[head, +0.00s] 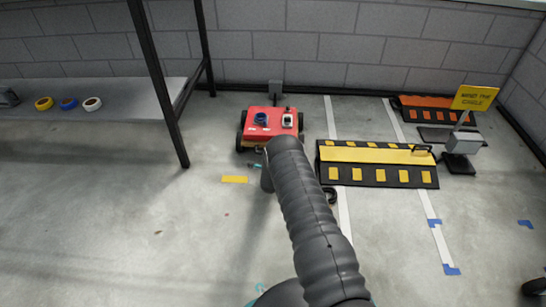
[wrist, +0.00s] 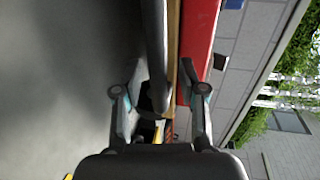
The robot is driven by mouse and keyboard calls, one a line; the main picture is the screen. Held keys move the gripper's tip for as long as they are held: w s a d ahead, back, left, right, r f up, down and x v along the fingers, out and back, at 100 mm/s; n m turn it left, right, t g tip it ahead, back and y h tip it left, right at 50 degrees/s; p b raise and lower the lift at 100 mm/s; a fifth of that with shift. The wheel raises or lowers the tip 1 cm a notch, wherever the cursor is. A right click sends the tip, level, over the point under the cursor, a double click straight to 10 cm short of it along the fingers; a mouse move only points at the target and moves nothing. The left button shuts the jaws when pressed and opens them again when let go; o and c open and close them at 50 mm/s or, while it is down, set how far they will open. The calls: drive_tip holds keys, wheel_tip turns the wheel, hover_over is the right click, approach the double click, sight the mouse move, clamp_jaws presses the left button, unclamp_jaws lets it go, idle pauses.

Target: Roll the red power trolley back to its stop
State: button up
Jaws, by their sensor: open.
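In the wrist view, the trolley's red side (wrist: 198,38) is at upper right. A grey bar (wrist: 156,50) runs alongside it and down between the fingers of my gripper (wrist: 160,92). The gripper is open, with a finger on either side and gaps visible. In the head view my arm hides most of the gripper.
A black-and-yellow cable ramp (head: 377,165) lies right of the trolley. An orange ramp (head: 440,108) and a yellow sign (head: 475,98) stand behind it. A shelf (head: 100,88) with tape rolls and dark posts is at left. A yellow floor mark (head: 235,179) lies in front; the left foreground is clear.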

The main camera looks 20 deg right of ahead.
drive_tip(key=v, duration=1.1)
drive_tip(key=shift+s, duration=0.35)
drive_tip(key=shift+a+r, duration=0.1)
drive_tip(key=shift+a, duration=0.05)
wheel_tip(320, 180, up, 22)
drive_tip(key=w+a+n+g+y+p, duration=0.2)
drive_tip(key=w+a+n+y+p, duration=0.1)
drive_tip(key=n, duration=0.2)
drive_tip(key=s+a+r+n+g+y+p, duration=0.1)
drive_tip(key=s+r+n, duration=0.25)
drive_tip(key=r, duration=0.55)
drive_tip(key=s+a+r+n+g+p, duration=0.1)
drive_tip(key=s+r+n, duration=0.1)
drive_tip(key=s+r, duration=0.5)
drive_tip(key=s+r+n+g+y+p, duration=0.15)
drive_tip(key=s+r+n, duration=0.25)
drive_tip(key=s+r, duration=0.7)
drive_tip(key=s+r+n+g+p, duration=0.2)
drive_tip(key=s+r+n, duration=0.35)
drive_tip(key=s, duration=1.05)
drive_tip(key=s+r+n+g+p, duration=0.1)
drive_tip(key=s+r, duration=0.1)
drive_tip(key=s, duration=0.9)
drive_tip(key=shift+s+r+n+g+h, duration=0.2)
drive_tip(key=shift+s+n+g+h, duration=0.05)
drive_tip(key=shift+n+g+h, duration=0.1)
